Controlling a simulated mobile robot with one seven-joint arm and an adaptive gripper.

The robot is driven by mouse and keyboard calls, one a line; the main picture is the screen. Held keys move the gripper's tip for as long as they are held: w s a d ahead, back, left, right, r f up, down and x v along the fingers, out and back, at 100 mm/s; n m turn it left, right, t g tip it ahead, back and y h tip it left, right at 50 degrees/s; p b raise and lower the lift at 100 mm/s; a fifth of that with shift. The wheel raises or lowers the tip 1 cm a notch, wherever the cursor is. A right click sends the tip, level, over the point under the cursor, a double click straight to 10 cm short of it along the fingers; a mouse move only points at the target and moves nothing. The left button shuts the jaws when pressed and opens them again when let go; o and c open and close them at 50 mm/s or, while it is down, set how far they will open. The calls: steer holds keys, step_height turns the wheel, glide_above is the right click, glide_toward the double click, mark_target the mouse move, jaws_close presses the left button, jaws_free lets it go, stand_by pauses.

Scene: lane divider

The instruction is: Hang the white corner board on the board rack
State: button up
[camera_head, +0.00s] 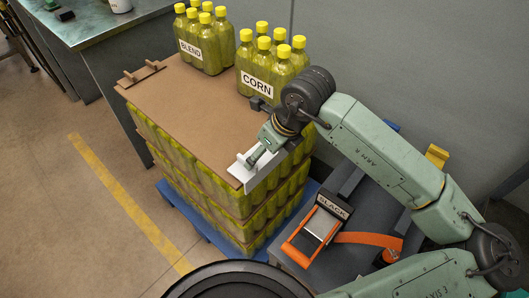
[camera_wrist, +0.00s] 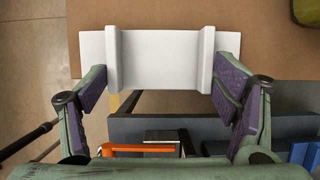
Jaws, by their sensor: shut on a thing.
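The white corner board (camera_head: 252,174) is at the front right edge of the cardboard top sheet, one face over the sheet and another hanging down the side. In the wrist view the board (camera_wrist: 160,58) spans between my fingers, with two raised ribs across it. My gripper (camera_head: 258,156) is shut on the board, a finger at each end; the fingers also show in the wrist view (camera_wrist: 162,90). Whether the board touches the sheet is unclear. I cannot identify the board rack for certain; a blue piece (camera_head: 391,127) and a yellow piece (camera_head: 437,156) stand behind my arm.
The cardboard sheet (camera_head: 185,115) covers stacked yellow-green bottles on a blue pallet (camera_head: 184,208). BLEND bottles (camera_head: 204,42) and CORN bottles (camera_head: 268,62) stand at its back. A brown corner piece (camera_head: 141,73) sits at the left edge. A grey surface holds an orange strap tool (camera_head: 311,232) and SLACK sign (camera_head: 333,207).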

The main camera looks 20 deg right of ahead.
steer(key=shift+r, duration=0.3)
step_height(320, 180, up, 2)
steer(key=shift+w+r+b, duration=0.1)
steer(key=shift+r+b, duration=0.05)
steer(key=shift+b, duration=0.65)
steer(key=s+a+r+b, duration=0.1)
steer(key=s+a+b, duration=0.3)
steer(key=s, duration=0.3)
steer(key=s+a+b, duration=0.4)
steer(key=s+b, duration=0.1)
steer(key=s, duration=0.1)
steer(key=shift+s+a+r+b, duration=0.25)
steer(key=shift+s+r+b, duration=0.15)
